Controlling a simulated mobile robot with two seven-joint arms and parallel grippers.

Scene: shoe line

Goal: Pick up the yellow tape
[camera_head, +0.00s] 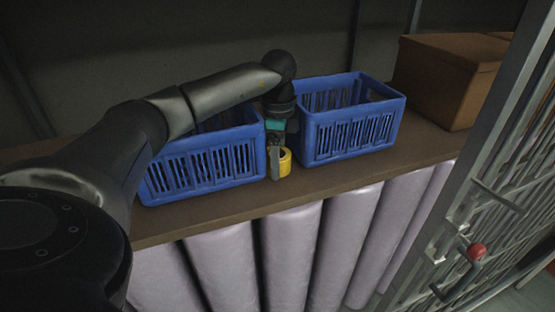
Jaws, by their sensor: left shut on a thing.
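The yellow tape (285,162) is a small roll on the brown shelf, in the gap between two blue crates. My left gripper (279,161) points down at it and is shut on the tape, with a finger in front of its left side. The tape is at shelf level; I cannot tell whether it touches the shelf. My right gripper is not in view.
A blue crate (208,168) stands left of the tape, partly behind my left arm. Another blue crate (352,138) stands close on the right. A cardboard box (440,82) is at the back right. Pale rolls (290,250) stand below the shelf edge. A metal frame (480,190) rises at right.

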